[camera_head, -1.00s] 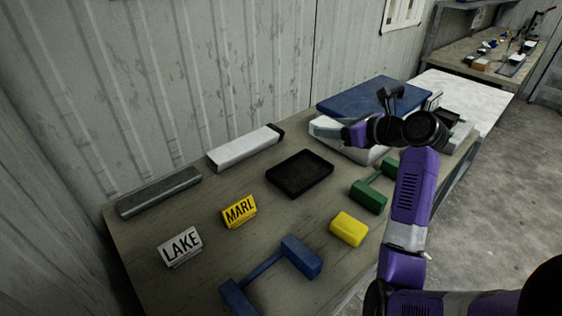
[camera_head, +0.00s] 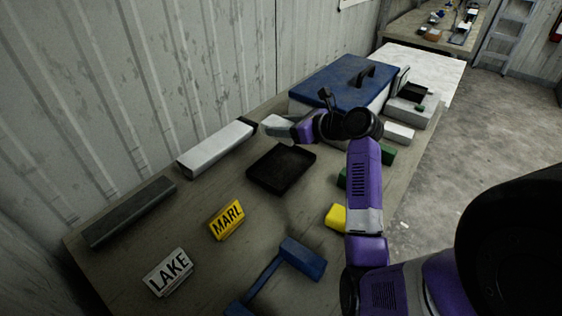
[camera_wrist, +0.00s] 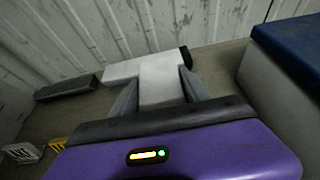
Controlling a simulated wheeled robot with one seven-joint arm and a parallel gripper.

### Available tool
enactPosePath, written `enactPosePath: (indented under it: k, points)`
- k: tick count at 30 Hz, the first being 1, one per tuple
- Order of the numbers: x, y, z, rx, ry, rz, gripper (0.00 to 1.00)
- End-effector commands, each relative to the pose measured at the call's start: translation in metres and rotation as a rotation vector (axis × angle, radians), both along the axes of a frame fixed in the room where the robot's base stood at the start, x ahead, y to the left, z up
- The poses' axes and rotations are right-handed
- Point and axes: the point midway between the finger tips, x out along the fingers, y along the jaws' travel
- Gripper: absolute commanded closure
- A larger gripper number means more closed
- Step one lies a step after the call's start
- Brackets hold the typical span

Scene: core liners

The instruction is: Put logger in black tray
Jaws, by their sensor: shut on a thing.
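The black tray (camera_head: 283,169) lies flat on the table, open and empty in the head view. My gripper (camera_head: 274,125) is just beyond the tray's far edge, between it and the blue-lidded case. In the wrist view my gripper (camera_wrist: 160,92) has its two grey fingers on either side of a white block (camera_wrist: 160,78), and it is shut on it. The block's outline merges with a long white box behind it. No marking on the block is readable, so I cannot confirm that it is the logger.
The long white box (camera_head: 216,148) and a dark grey bar (camera_head: 130,212) lie along the wall. The blue-lidded case (camera_head: 342,82) stands right of my gripper. MARL (camera_head: 226,219) and LAKE (camera_head: 168,272) signs, a blue piece (camera_head: 302,258) and a yellow block (camera_head: 336,217) lie nearer.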

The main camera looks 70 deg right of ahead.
Motion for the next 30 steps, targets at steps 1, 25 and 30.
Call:
enactPosePath:
  k: [1,25,30]
  points:
    - [-0.001,0.0,-0.015,0.006,0.002,-0.001,0.9]
    - [-0.001,-0.001,-0.126,0.002,0.0,-0.003,0.9]
    - [0.0,-0.001,-0.131,-0.001,-0.001,-0.002,0.9]
